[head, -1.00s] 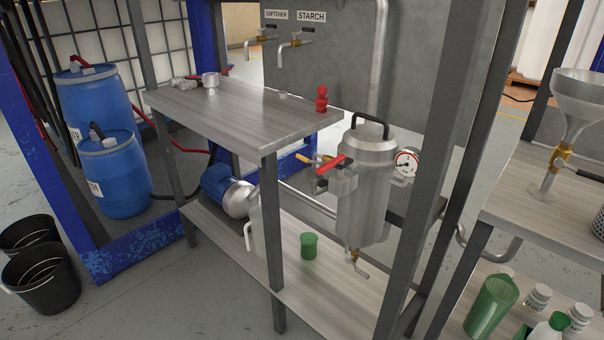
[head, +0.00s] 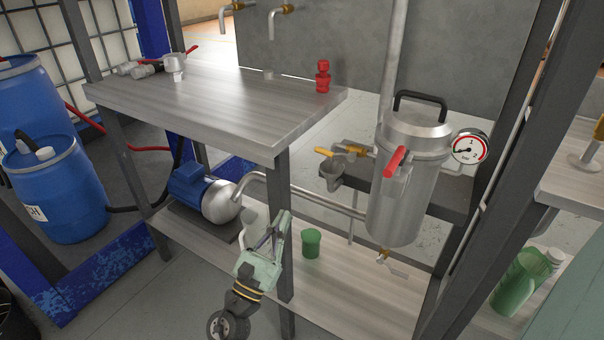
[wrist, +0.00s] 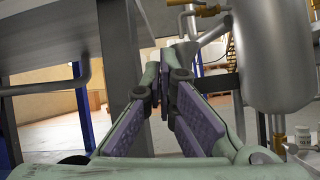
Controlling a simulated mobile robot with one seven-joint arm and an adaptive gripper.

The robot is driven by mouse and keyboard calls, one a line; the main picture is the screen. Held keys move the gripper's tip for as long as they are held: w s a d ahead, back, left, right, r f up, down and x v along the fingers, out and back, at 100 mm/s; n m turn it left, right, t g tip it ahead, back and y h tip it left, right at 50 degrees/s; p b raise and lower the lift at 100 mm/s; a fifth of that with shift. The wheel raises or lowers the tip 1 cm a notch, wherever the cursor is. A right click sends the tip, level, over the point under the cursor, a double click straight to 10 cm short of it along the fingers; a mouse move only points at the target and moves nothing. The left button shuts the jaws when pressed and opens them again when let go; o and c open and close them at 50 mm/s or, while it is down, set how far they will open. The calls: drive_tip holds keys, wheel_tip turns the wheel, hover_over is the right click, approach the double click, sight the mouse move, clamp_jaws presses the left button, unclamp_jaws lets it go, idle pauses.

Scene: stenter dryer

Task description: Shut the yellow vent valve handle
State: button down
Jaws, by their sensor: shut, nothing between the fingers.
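The yellow vent valve handle (head: 324,152) sticks out to the left from a brass valve (head: 356,149) on the left side of the steel filter pot (head: 398,205). A small grey funnel-like cup (head: 332,173) sits just below the handle. My gripper (head: 282,222) is in front of the table's grey front leg, below and left of the handle and apart from it. Its fingers are shut and empty. In the wrist view my gripper (wrist: 170,78) points between a grey post and the pot (wrist: 272,55). Brass fittings (wrist: 207,11) show at the top there; the yellow handle is not clear.
A red handle (head: 396,162) and a pressure gauge (head: 469,148) are on the pot. The front leg (head: 281,260) stands close by my gripper. The steel tabletop (head: 210,100) overhangs a lower shelf with a blue motor pump (head: 205,190) and a green cup (head: 311,242).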

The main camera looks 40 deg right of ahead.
sight(334, 154)
drive_tip(key=w+d+r+p, duration=0.1)
drive_tip(key=d+r+p, duration=0.4)
drive_tip(key=d+r, duration=0.3)
drive_tip(key=shift+w+d+r+n+g+h, duration=0.15)
drive_tip(key=shift+d+r+n+g+h, duration=0.25)
drive_tip(key=shift+d, duration=0.4)
drive_tip(key=shift+w+a+r+m+g, duration=0.15)
drive_tip(key=shift+r+m+g, duration=0.1)
drive_tip(key=shift+m+g, duration=0.35)
drive_tip(key=shift+w+d+r+m+g, duration=0.1)
drive_tip(key=shift+r+m+g, duration=0.25)
drive_tip(key=shift+m, duration=0.45)
